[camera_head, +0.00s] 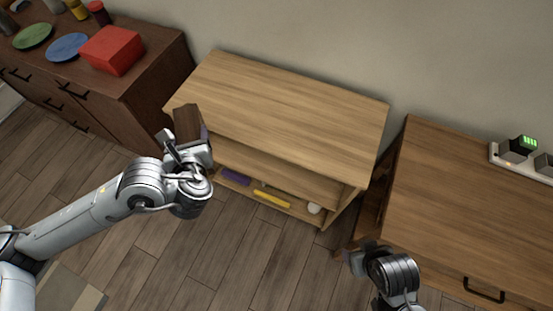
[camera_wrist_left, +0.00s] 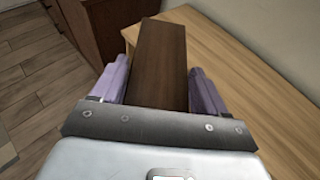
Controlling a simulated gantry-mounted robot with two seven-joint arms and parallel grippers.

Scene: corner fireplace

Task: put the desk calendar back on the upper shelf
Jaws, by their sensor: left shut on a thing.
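My left gripper (camera_head: 190,146) is shut on a dark brown block-shaped thing, which I take to be the desk calendar (camera_head: 186,121). In the left wrist view the calendar (camera_wrist_left: 160,62) stands between the two purple finger pads, its plain brown face showing. It is held in front of the left end of the light wooden shelf unit (camera_head: 285,105), near its front edge. The unit has a bare top board and open shelves below; the upper opening is partly hidden by the top. My right gripper (camera_head: 362,254) is low at the right, and its jaws are unclear.
On the low shelf lie a purple item (camera_head: 237,177), a yellow item (camera_head: 271,198) and a white round item (camera_head: 314,208). A dark cabinet with a red box (camera_head: 111,50) stands left. A wooden desk (camera_head: 470,210) stands right. The floor in front is clear.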

